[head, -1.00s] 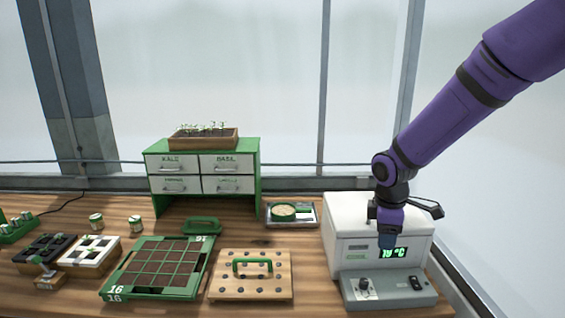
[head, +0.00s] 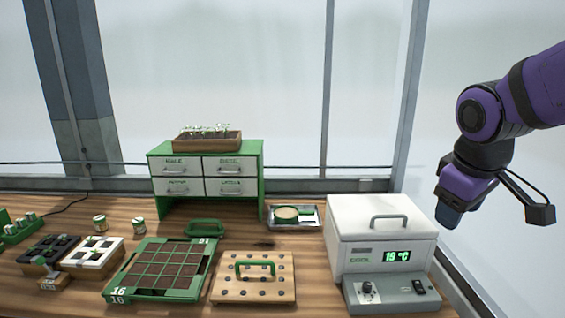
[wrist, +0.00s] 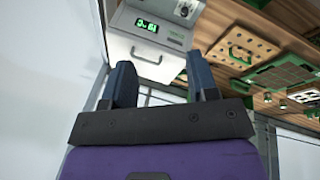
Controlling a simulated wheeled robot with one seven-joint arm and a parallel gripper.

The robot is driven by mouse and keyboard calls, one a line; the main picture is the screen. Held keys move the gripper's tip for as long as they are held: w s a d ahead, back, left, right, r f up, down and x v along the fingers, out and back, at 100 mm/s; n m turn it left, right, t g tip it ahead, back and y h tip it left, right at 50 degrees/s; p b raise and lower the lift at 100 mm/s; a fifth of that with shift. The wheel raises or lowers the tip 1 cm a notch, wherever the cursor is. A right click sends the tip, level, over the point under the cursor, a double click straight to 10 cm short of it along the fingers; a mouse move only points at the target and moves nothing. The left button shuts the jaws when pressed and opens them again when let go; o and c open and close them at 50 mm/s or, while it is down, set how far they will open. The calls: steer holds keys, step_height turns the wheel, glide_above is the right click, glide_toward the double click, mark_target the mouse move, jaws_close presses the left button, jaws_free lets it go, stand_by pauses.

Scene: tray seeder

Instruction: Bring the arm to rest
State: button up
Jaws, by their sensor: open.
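My gripper (head: 449,217) hangs in the air to the right of the white heated box (head: 350,228), past the table's right edge and apart from everything. In the wrist view my gripper (wrist: 164,84) shows two blue fingers spread wide with nothing between them. The white box also shows there (wrist: 150,62), upside down beyond the fingers. My purple arm is bent and reaches in from the right edge of the head view.
Window posts stand behind. The air around my gripper is clear.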

steer(key=s+r+m+t, duration=0.1)
steer(key=s+r+m, duration=0.1)
steer(key=s, duration=0.4)
steer(key=s+d+r+m+t+y, duration=0.1)
steer(key=s+m, duration=0.2)
steer(key=s, duration=0.3)
steer(key=shift+r+m, duration=0.3)
steer(key=shift+r, duration=0.1)
